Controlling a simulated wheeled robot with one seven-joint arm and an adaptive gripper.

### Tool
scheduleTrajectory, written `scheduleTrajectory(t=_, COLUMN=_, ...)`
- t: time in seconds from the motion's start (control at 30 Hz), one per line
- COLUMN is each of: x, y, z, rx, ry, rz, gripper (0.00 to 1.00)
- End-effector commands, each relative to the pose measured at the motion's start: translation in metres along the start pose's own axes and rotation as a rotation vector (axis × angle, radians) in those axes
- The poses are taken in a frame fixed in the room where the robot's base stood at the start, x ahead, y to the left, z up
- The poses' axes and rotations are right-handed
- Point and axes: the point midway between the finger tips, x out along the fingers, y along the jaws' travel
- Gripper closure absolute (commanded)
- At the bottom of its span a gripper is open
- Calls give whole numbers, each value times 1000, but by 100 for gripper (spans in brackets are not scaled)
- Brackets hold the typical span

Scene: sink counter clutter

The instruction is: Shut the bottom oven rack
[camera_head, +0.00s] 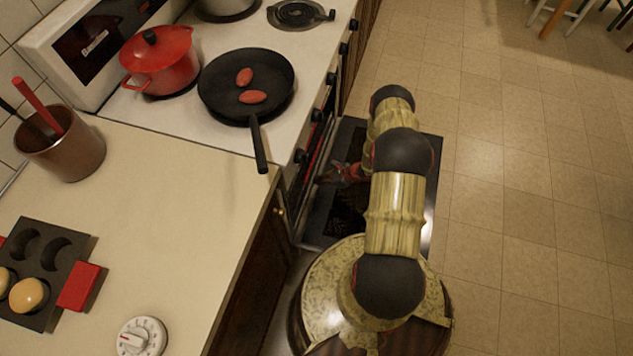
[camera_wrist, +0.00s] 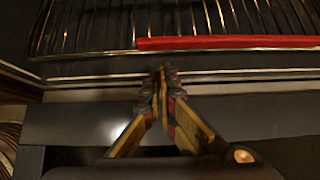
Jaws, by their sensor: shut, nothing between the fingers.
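The oven rack (camera_wrist: 100,35) is a wire rack with a red strip (camera_wrist: 230,42) along part of its front edge, seen in the wrist view inside the dark oven. My gripper (camera_wrist: 163,72) is shut and empty, its tips just in front of the rack's front edge, left of the strip's middle. I cannot tell whether the tips touch the rack. In the head view the oven door (camera_head: 425,155) is folded down open, and my gripper (camera_head: 335,176) is at the oven opening, partly hidden by my arm. Which rack level this is cannot be told.
A black pan (camera_head: 222,92) with two red pieces stands on the stove, its handle over the front edge near my arm. A red pot (camera_head: 155,70) stands behind it. The counter (camera_head: 150,220) lies left, with a timer (camera_head: 142,337).

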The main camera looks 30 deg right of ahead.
Motion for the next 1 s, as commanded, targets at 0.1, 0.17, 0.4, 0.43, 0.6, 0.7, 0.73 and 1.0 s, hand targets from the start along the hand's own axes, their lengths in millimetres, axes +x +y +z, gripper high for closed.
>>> scheduleTrajectory(t=0.1, x=-19, y=-4, z=-4, rx=-1, ry=0, rz=-1, gripper=100)
scheduleTrajectory(t=0.17, x=-34, y=-3, z=-2, rx=-1, ry=0, rz=0, gripper=100)
scheduleTrajectory(t=0.4, x=-81, y=-3, z=-3, rx=-1, ry=0, rz=0, gripper=100)
scheduleTrajectory(t=0.43, x=-85, y=-3, z=-3, rx=-2, ry=0, rz=1, gripper=100)
scheduleTrajectory(t=0.6, x=-101, y=-2, z=-4, rx=-2, ry=0, rz=2, gripper=100)
scheduleTrajectory(t=0.7, x=-104, y=-2, z=-4, rx=-3, ry=0, rz=4, gripper=100)
scheduleTrajectory(t=0.73, x=-104, y=-2, z=-5, rx=-4, ry=0, rz=4, gripper=100)
scheduleTrajectory(t=1.0, x=-104, y=1, z=-4, rx=-19, ry=-5, rz=13, gripper=100)
